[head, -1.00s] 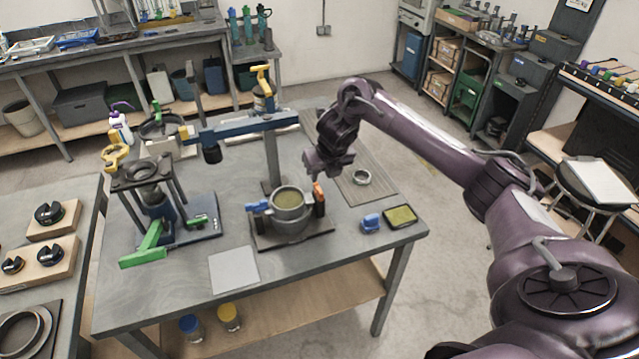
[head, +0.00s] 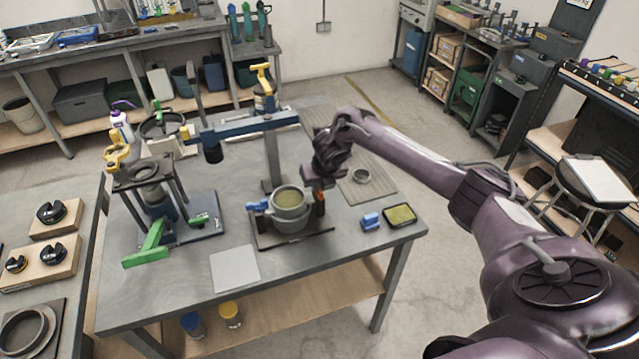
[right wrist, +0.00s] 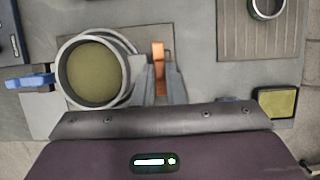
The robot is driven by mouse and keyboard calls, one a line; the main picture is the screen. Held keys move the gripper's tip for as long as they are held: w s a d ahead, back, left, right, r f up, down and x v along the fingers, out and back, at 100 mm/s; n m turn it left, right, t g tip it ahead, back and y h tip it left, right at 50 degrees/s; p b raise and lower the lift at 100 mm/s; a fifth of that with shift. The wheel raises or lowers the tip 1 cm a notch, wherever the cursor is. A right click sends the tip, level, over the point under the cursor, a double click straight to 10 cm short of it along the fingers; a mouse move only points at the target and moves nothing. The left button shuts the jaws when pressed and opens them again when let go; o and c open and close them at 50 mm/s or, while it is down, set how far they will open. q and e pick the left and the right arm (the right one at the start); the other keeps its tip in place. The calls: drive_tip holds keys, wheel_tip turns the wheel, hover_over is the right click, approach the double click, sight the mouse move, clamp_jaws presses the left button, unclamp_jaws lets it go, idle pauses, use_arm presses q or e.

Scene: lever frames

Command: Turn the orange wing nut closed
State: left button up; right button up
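The orange wing nut (right wrist: 158,66) stands at the right side of a round grey pot (right wrist: 62,88) in the right wrist view. In the head view the pot (head: 290,217) sits on a dark base plate, and the nut is mostly hidden by my gripper. My right gripper (right wrist: 159,86) is over the nut, with one finger on each side of it. The fingers look apart, with narrow gaps beside the nut; contact is hard to tell. A blue wing nut (right wrist: 30,82) is on the pot's left side. My left gripper is not in view.
A blue clip (head: 371,221) and a yellow-green pad (head: 400,214) lie right of the pot. A metal ring (head: 361,176) lies on a ribbed mat behind. A post with a blue beam (head: 245,129) stands behind the pot. A grey sheet (head: 235,268) lies front left.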

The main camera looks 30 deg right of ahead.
drive_tip(key=shift+r+m, duration=0.1)
drive_tip(key=shift+m, duration=0.2)
clamp_jaws()
drive_tip(key=shift+a+m+h+p, duration=0.1)
drive_tip(key=shift+m+h+p, duration=0.2)
drive_tip(key=shift+m+p, duration=0.15)
drive_tip(key=m+p, duration=0.1)
drive_tip(key=m, duration=0.1)
drive_tip(key=m+h+p, duration=0.1)
drive_tip(key=m, duration=0.1)
drive_tip(key=shift+w+a+r+g+p, duration=0.2)
drive_tip(key=shift+g+p, duration=0.1)
drive_tip(key=shift+g, duration=0.1)
drive_tip(key=m+p, duration=0.1)
drive_tip(key=m, duration=0.1)
drive_tip(key=m+g+h+p, duration=0.1)
drive_tip(key=m, duration=0.1)
drive_tip(key=shift+w+a+f+m, duration=0.1)
drive_tip(key=shift+f+m, duration=0.05)
drive_tip(key=shift+m, duration=0.2)
drive_tip(key=shift+w+f+m+g+h+b, duration=0.15)
drive_tip(key=shift+m+g+b, duration=0.5)
drive_tip(key=shift+m, duration=1.3)
drive_tip(key=shift+w+m+g+h+b, duration=0.2)
drive_tip(key=shift+m+g, duration=0.85)
drive_tip(key=shift+m, duration=0.9)
